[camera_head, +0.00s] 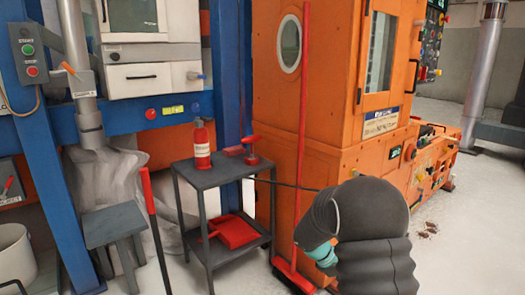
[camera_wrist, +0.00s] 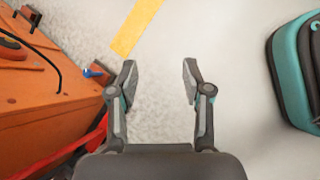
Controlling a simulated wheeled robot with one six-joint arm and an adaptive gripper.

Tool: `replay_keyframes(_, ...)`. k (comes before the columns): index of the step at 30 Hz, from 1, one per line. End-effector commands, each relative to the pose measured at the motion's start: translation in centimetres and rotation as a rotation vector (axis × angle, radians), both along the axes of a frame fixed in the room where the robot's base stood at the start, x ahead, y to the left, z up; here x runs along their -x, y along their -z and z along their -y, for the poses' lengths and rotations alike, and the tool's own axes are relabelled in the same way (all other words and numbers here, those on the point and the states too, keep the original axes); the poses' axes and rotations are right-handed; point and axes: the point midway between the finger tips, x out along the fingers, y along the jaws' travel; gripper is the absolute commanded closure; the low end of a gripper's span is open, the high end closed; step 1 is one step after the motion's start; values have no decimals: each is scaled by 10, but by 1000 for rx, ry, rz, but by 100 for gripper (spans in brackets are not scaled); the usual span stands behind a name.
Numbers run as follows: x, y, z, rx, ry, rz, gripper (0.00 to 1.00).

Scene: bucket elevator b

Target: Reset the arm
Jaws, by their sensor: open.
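My gripper (camera_wrist: 159,80) is open and empty in the wrist view. Its two fingers are apart, with bare pale floor seen between and beyond them. In the head view my dark, ribbed arm fills the lower middle right, in front of the orange machine (camera_head: 277,120). The gripper's fingers are hidden in the head view.
A grey side table (camera_head: 210,178) holds a red extinguisher (camera_head: 202,145); a red dustpan (camera_head: 235,232) lies on its lower shelf. A red broom (camera_head: 302,120) leans against the orange machine. A grey stool (camera_head: 112,228) stands left. Free floor lies at right.

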Motion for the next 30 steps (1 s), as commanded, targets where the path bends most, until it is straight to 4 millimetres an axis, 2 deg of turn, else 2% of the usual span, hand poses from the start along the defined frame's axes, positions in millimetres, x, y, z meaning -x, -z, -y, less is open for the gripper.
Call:
replay_keyframes(1, 16, -13, -5, -40, 81, 54, 51)
replay_keyframes(3, 37, -27, -13, -96, 199, 123, 51)
replay_keyframes(15, 147, -95, -62, -385, 767, 426, 51)
replay_keyframes(24, 217, -135, -92, -587, 1033, 566, 51)
replay_keyframes(30, 258, -157, -106, -715, 1097, 638, 51)
